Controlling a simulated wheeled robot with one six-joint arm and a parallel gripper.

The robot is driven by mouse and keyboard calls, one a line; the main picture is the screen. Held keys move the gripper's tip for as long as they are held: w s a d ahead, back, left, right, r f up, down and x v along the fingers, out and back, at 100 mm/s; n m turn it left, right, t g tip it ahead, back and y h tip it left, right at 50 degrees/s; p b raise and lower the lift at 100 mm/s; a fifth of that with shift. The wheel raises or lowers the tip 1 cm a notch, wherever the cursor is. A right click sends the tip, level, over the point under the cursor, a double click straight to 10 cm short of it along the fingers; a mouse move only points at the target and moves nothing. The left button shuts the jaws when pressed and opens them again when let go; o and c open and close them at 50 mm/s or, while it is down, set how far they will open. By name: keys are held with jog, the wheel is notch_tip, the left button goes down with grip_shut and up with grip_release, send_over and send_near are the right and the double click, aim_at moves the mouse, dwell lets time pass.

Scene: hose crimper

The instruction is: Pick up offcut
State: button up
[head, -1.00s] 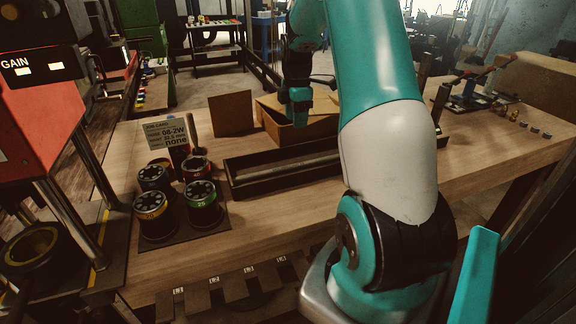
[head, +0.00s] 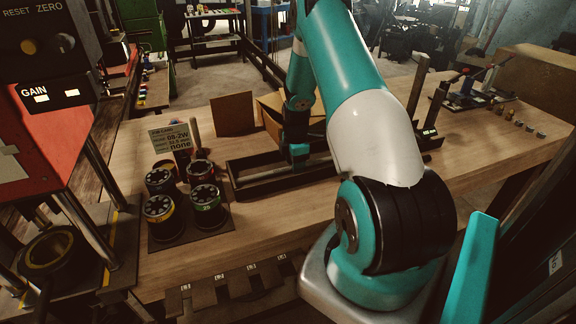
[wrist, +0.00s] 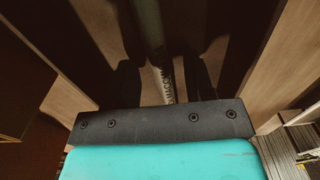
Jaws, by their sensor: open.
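The offcut, a grey hose length with dark printing (wrist: 156,35), runs lengthwise up the wrist view inside a long dark tray (head: 268,189). My gripper (head: 299,161) is low over the tray in the head view. In the wrist view my gripper (wrist: 163,78) is open, with one dark finger on each side of the offcut and gaps between. The offcut's near end is hidden behind the gripper's dark bar. In the head view my gripper and arm hide much of the tray's inside. I cannot tell how far the fingertips are above the tray floor.
Several round die sets (head: 206,204) and a job card (head: 171,139) stand left of the tray. A cardboard box (head: 270,112) is behind it. A red press (head: 40,130) stands at far left. The bench's front middle (head: 270,225) is clear.

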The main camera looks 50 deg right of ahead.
jog(key=shift+f, duration=0.25)
grip_shut()
jog(key=shift+r, duration=0.15)
